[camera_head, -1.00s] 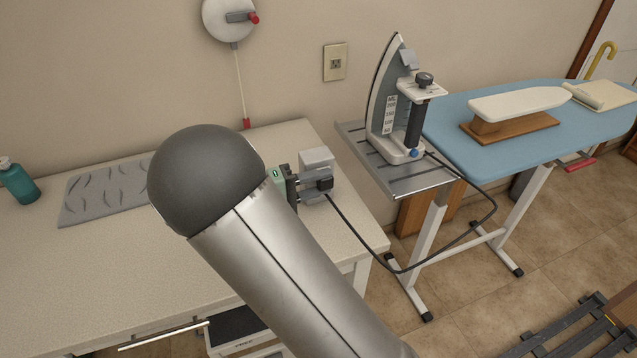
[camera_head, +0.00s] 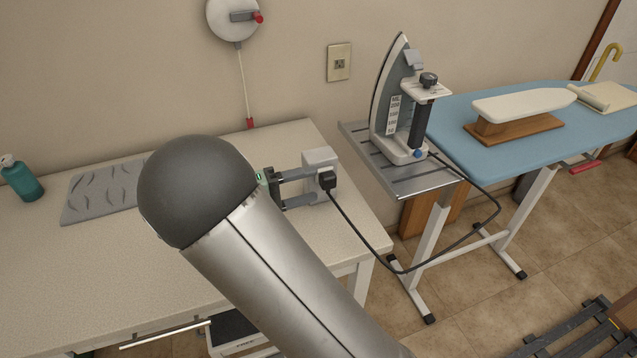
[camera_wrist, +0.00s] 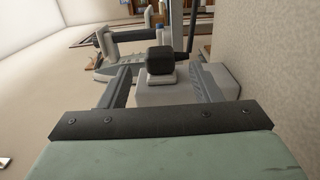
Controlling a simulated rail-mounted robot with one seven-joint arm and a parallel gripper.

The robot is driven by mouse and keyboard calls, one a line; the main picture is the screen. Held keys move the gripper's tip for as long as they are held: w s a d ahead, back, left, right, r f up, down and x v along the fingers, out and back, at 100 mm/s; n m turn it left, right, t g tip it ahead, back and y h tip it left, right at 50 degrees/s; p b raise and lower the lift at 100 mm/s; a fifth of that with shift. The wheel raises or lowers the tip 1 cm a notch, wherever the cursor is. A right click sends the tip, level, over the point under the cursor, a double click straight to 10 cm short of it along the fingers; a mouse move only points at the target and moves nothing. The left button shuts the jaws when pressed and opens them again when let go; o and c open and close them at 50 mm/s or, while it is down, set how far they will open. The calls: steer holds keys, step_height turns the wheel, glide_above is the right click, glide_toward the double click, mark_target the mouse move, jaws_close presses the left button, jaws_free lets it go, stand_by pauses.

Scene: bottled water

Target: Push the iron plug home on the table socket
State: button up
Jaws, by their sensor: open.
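The table socket (camera_head: 319,158) is a light grey box near the table's right end. The black iron plug (camera_head: 328,181) is at the socket's front face, with its cord running off to the right. I cannot tell whether it is fully seated. My gripper (camera_head: 308,186) is open, to the left of the plug, its fingers reaching toward it and spread apart. In the wrist view the plug (camera_wrist: 160,60) stands ahead between the spread finger lines, over a pale grey base on the socket box (camera_wrist: 150,97). Clear space shows between plug and fingers.
The iron (camera_head: 404,110) stands upright on a metal rest (camera_head: 420,184) beside the blue ironing board (camera_head: 460,125). The cord (camera_head: 362,236) loops past the table edge. The wall is close behind the socket.

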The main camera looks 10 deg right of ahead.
steer(key=a, duration=0.4)
steer(key=s+a, duration=0.1)
steer(key=a, duration=0.4)
steer(key=a+b, duration=0.1)
steer(key=a, duration=0.3)
steer(key=shift+s+a, duration=0.3)
steer(key=shift+s, duration=0.1)
steer(key=shift+s+a+p, duration=0.25)
steer(key=shift+a, duration=1.5)
steer(key=shift+s+a+p, duration=0.2)
steer(key=shift+a, duration=1.55)
steer(key=shift+s+a+p, duration=0.2)
steer(key=shift+a+p, duration=0.45)
steer(key=shift+a, duration=0.8)
steer(key=shift+d, duration=0.15)
